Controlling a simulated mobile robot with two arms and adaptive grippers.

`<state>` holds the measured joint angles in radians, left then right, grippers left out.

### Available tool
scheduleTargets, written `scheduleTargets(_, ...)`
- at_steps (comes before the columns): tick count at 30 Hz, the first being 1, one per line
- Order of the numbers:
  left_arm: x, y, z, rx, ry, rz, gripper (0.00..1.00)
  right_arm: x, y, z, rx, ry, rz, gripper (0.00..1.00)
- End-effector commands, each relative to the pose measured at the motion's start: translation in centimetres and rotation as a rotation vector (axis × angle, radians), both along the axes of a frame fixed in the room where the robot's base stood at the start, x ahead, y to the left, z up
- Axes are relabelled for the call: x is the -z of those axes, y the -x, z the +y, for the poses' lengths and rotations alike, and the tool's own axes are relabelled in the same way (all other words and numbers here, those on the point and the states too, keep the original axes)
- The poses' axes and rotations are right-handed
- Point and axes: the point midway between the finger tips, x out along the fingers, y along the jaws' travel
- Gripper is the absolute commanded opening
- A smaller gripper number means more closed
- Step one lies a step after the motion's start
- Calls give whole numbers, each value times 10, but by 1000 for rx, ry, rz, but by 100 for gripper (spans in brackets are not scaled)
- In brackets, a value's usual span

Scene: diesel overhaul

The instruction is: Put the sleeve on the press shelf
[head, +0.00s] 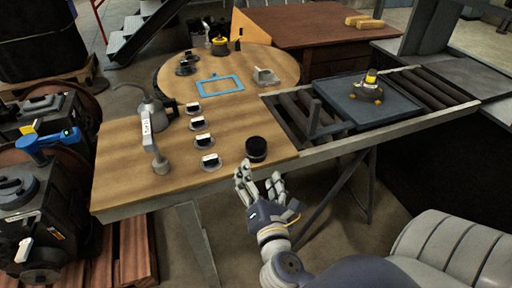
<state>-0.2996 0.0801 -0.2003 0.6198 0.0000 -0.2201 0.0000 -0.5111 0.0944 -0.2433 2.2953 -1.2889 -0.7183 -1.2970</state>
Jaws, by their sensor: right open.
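A short black cylinder (256,149), which may be the sleeve, stands upright near the front right corner of the wooden worktop (120,160). My right gripper (262,181) is open and empty, just in front of the worktop edge and below the cylinder in the head view. Its fingers look apart from the cylinder. I cannot pick out the press shelf for sure. My left gripper is not in view.
Several small dark parts with white labels (200,124), a metal can (154,104) and a blue frame (219,85) are on the worktop. Engines stand at left.

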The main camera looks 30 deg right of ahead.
Motion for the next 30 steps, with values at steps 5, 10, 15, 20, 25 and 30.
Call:
scheduleTargets(5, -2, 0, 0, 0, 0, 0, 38, -7, 0, 3, 22, 355, 139, 70)
scheduleTargets(10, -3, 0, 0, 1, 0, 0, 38, -11, 0, 5, 38, 553, 221, 70)
scheduleTargets(15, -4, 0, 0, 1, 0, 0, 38, -13, -8, 1, 45, 610, 244, 70)
scheduleTargets(20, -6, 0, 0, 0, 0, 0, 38, -13, -30, -12, 45, 610, 243, 70)
scheduleTargets(25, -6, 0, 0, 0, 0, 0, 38, -12, -46, -21, 44, 607, 244, 70)
scheduleTargets(30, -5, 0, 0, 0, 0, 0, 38, -13, -57, -29, 45, 607, 243, 70)
